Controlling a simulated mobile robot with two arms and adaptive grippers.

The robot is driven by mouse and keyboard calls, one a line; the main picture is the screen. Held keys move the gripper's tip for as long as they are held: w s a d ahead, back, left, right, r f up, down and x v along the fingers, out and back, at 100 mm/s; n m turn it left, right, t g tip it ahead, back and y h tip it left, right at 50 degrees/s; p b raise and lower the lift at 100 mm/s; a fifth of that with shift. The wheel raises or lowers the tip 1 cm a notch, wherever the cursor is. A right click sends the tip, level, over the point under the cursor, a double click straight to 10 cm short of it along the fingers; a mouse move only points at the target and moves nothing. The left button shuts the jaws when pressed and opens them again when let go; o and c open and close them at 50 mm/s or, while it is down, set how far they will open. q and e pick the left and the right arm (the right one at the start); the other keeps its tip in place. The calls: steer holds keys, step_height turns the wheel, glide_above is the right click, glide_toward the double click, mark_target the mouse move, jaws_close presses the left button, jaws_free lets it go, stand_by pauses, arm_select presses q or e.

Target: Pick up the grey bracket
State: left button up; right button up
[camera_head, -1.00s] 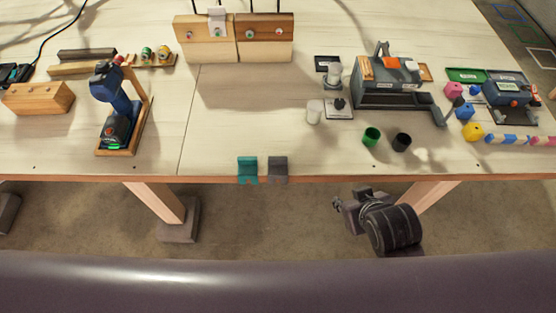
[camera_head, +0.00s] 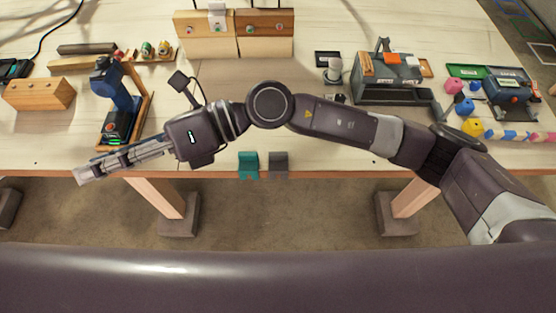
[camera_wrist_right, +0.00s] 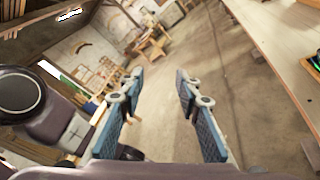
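The grey bracket (camera_head: 278,163) sits at the front edge of the table, close beside a teal bracket (camera_head: 248,164). My right arm reaches across the front of the table above the brackets, from right to left. My right gripper (camera_head: 84,175) is at the table's front left edge, well left of the grey bracket, and points left. The right wrist view shows its two fingers (camera_wrist_right: 158,88) apart with nothing between them. The bracket is not in that view. My left gripper is not in view.
A blue tool in a wooden stand (camera_head: 121,104) is just behind my right gripper. A wooden board with knobs (camera_head: 265,35) stands at the back. A grey tool carrier (camera_head: 390,76) and coloured blocks are at the right. Open floor lies before the table.

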steer(key=w+d+f+n+h, duration=0.1)
steer(key=d+f+n+h, duration=0.2)
steer(key=f+h, duration=0.35)
steer(key=n+t+h, duration=0.2)
steer(key=t+h, duration=0.4)
steer(key=h, duration=0.4)
glide_above(279, 153)
steer(key=shift+y, duration=0.25)
steer(key=f, duration=1.2)
steer(key=shift+s+d+f, duration=0.2)
steer(key=shift+s+f, duration=0.15)
steer(key=shift+s, duration=0.05)
steer(key=shift+d+f+p, duration=0.1)
steer(key=shift+f+p, duration=0.2)
steer(key=shift+p, duration=0.05)
steer(key=shift+f, duration=0.55)
steer(key=f+p, duration=0.2)
steer(key=f, duration=0.1)
steer(key=f+p, duration=0.1)
steer(key=f, duration=0.1)
steer(key=shift+w+a+p, duration=0.3)
steer(key=shift+w+a, duration=0.05)
steer(key=shift+f, duration=0.35)
steer(key=shift+c, duration=0.4)
